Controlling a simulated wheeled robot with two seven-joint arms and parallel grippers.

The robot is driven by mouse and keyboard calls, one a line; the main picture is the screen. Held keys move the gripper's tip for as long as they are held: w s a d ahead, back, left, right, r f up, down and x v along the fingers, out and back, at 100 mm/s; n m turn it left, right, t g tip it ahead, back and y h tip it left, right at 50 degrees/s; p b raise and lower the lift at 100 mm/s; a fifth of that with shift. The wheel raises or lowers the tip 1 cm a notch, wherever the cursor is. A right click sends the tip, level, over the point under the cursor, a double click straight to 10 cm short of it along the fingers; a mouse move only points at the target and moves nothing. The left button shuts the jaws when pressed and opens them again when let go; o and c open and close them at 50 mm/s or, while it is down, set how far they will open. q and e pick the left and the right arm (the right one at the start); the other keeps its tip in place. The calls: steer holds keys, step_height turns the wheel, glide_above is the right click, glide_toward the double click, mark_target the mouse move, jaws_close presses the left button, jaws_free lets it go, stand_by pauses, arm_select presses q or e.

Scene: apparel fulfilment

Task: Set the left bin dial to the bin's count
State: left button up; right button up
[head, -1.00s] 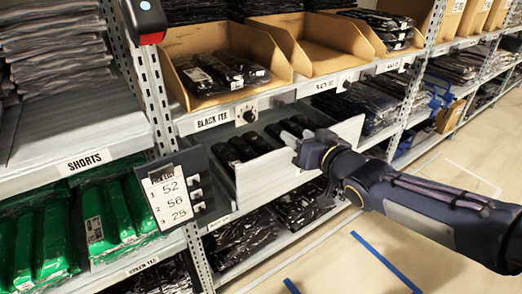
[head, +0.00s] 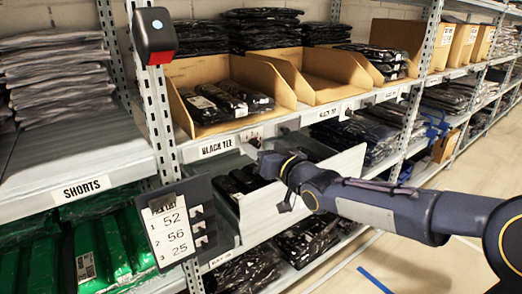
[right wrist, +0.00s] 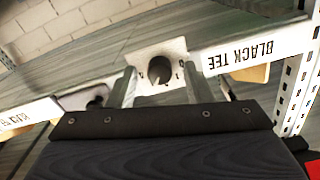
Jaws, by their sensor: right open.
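The left bin (head: 184,117) is an open cardboard box on the upper shelf, with about three black-wrapped packages (head: 222,100) visible in it. Its dial (right wrist: 160,72) is a dark knob on a white plate with small digits, beside the BLACK TEE label (head: 217,147). In the head view the dial is mostly hidden by my right gripper (head: 258,157). In the right wrist view my gripper (right wrist: 177,92) is open, its fingers either side of the knob and a little short of it; I cannot tell if they touch. The dial's setting is unreadable. My left gripper is out of view.
A second, empty-looking cardboard bin (head: 325,92) stands to the right. Below, a pulled-out grey drawer (head: 290,200) holds black packages under my right arm. A dark panel with a number list (head: 171,232) and a red-and-black device (head: 154,35) hang on the left post.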

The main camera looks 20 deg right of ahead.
steer(key=c, duration=1)
steer(key=shift+f+n+b, duration=0.15)
steer(key=shift+n+b, duration=1.1)
steer(key=shift+n, duration=0.25)
steer(key=n+b, duration=0.2)
steer(key=n, duration=0.2)
steer(key=shift+n, duration=0.3)
steer(key=n+b, duration=0.2)
steer(key=n, duration=0.2)
steer(key=shift+n+b, duration=0.7)
steer(key=shift+n, duration=1.3)
